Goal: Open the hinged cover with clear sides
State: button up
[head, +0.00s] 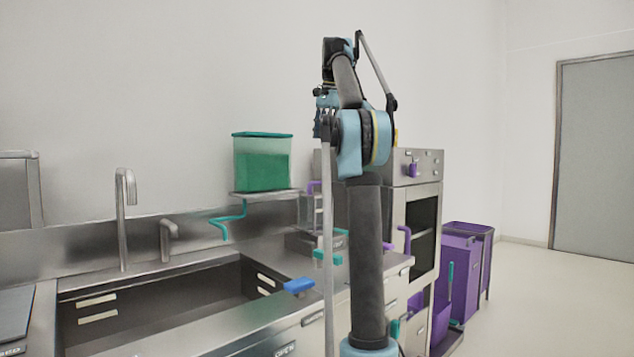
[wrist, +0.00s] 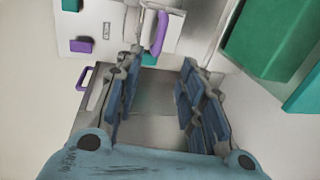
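In the wrist view, my gripper (wrist: 155,105) is open, its two blue-padded fingers wide apart with nothing held between them. A grey box-like frame (wrist: 93,110) with a purple handle (wrist: 83,78) on its left shows below and between the fingers. It may be the hinged cover, but I cannot tell for sure, nor whether its sides are clear. In the head view a clear-looking frame with purple parts (head: 313,200) stands on the counter, partly hidden by my arm. My gripper (head: 322,125) is high above the counter there, partly hidden by my arm.
A green container with a teal lid (head: 262,135) stands on a wall shelf (head: 265,194), left of my arm. A sink with a faucet (head: 124,200) is at left. A steel oven-like appliance (head: 417,165) and purple bins (head: 458,270) stand at right. Open floor lies further right.

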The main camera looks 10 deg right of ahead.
jog(key=w+f, duration=0.1)
jog(key=f, duration=0.4)
jog(key=w+a+f, duration=0.1)
jog(key=f, duration=0.5)
jog(key=w+f, duration=0.1)
jog(key=f, duration=0.5)
jog(key=shift+a, duration=0.35)
grip_shut()
